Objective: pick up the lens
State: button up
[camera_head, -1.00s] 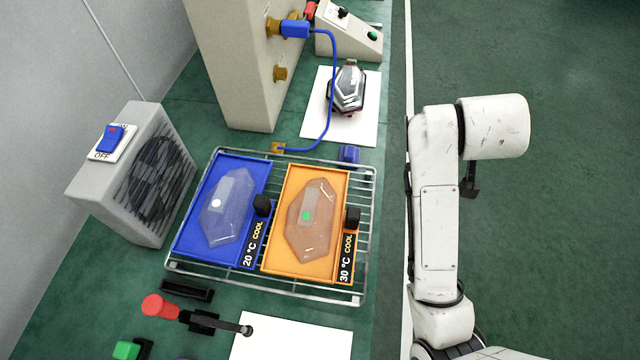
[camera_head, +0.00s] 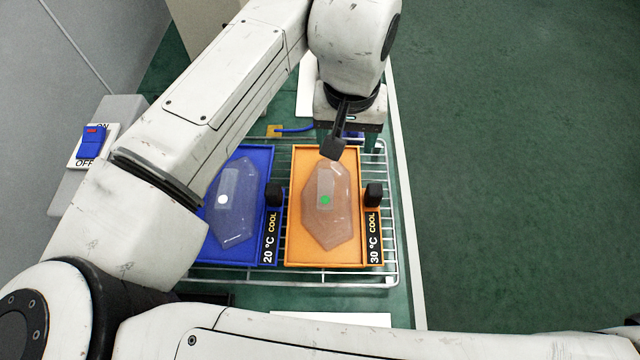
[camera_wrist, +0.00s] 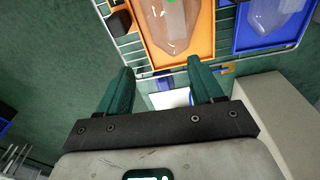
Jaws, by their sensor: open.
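A clear lens with a green dot (camera_head: 326,215) lies in the orange tray (camera_head: 347,259), marked 30 °C COOL. A second clear lens with a white dot (camera_head: 236,208) lies in the blue tray (camera_head: 264,165), marked 20 °C COOL. Both trays rest on a wire rack (camera_head: 392,200). My gripper (camera_head: 347,140) is above the far end of the orange tray, pointing down. In the wrist view its two fingers (camera_wrist: 160,68) are apart with nothing between them. The green-dot lens (camera_wrist: 170,22) is ahead of the fingertips there, not touched; the other lens (camera_wrist: 270,12) is partly cut off.
A black knob (camera_head: 373,195) stands beside the orange tray and another (camera_head: 274,194) beside the blue tray. A blue ON/OFF switch (camera_head: 91,143) is at the left. My arm hides much of the bench's left and back. Open green floor lies to the right.

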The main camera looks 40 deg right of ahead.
jog(key=a, duration=0.3)
send_over(326, 188)
jog(key=shift+n+g+y, duration=0.3)
jog(key=shift+n+y, duration=0.1)
notch_tip(326, 188, down, 5)
jog(key=shift+d+f, duration=0.1)
jog(key=shift+d, duration=0.05)
jog(key=shift+f+p, duration=0.45)
jog(key=shift+f, duration=2.7)
jog(key=shift+f, duration=0.15)
jog(key=shift+c, duration=0.5)
grip_shut()
